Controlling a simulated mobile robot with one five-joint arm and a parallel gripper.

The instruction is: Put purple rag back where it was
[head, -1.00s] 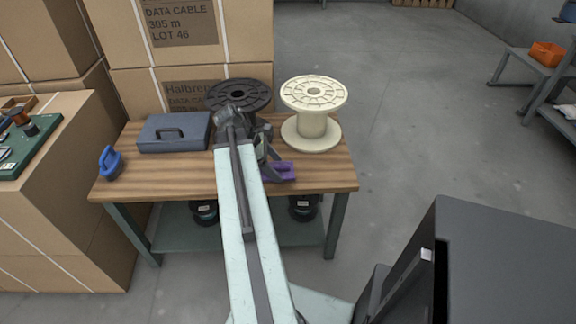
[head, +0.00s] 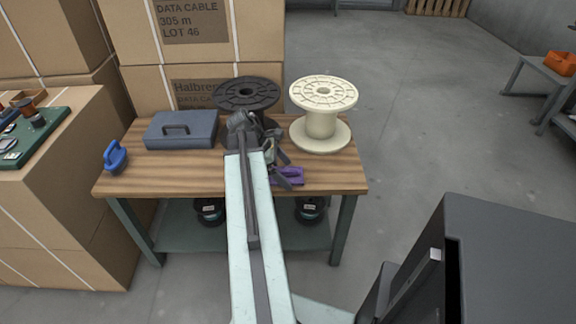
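The purple rag (head: 291,175) lies at the front right part of the wooden workbench (head: 335,181), in front of the cream spool (head: 321,122). My gripper (head: 284,172) is at the rag's left side, and its dark fingers overlap the rag in the head view. The arm and wrist hide part of the gripper and the rag's left side. I cannot tell whether the fingers are closed on the rag or only beside it.
A black spool (head: 246,95) stands behind my wrist. A grey-blue case (head: 181,130) and a blue suction-cup handle (head: 115,157) are on the left of the bench. Cardboard boxes (head: 205,50) rise behind. Dark spools (head: 310,209) sit on the lower shelf. The bench's front right is bare.

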